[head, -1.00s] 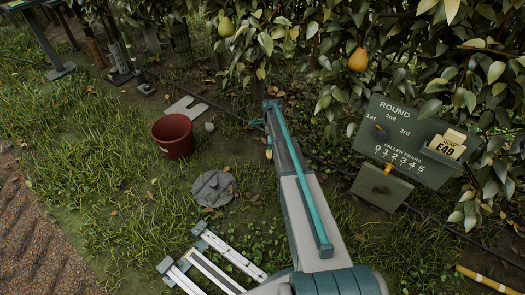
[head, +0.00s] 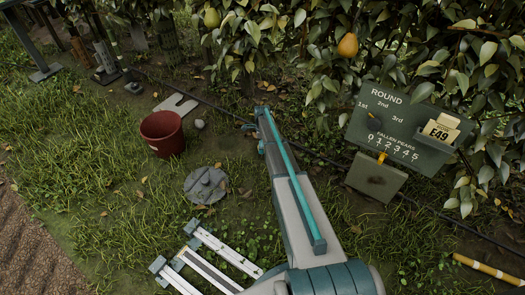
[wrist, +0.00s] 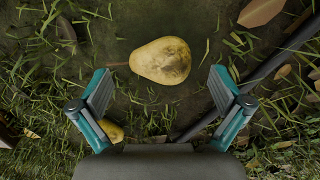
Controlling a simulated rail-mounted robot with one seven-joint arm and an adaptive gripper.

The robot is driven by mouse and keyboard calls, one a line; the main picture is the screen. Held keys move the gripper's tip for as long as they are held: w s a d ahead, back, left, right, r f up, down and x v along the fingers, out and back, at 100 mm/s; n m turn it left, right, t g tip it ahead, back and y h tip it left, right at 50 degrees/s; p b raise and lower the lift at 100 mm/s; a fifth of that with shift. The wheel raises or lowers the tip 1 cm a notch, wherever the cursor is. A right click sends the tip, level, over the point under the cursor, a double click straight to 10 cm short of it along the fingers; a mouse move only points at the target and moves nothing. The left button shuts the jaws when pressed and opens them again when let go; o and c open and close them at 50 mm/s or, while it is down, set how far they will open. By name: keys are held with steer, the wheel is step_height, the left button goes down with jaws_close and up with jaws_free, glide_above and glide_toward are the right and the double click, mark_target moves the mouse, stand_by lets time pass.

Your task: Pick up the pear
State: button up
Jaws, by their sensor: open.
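A yellow pear (wrist: 161,61) with a brown patch lies on dark soil in the wrist view, its stem pointing left. My gripper (wrist: 160,75) is open, with one teal finger to each side of the pear's near side. The pear appears beyond the fingertips, centred between them and apart from both. A second small yellow shape (wrist: 113,131), perhaps another pear, is partly hidden behind the left finger.
Pears hang in the foliage, one green-yellow (head: 212,18) and one orange (head: 348,45). A green scoreboard (head: 400,135) stands right. A dark hose (wrist: 245,85) crosses near the right finger.

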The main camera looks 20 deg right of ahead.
step_height(320, 180, down, 4)
steer(key=shift+r+b, duration=0.25)
steer(key=shift+b, duration=0.4)
steer(key=shift+c, duration=0.2)
steer(key=c, duration=1.2)
steer(key=shift+r, duration=0.1)
steer(key=shift+c, duration=0.2)
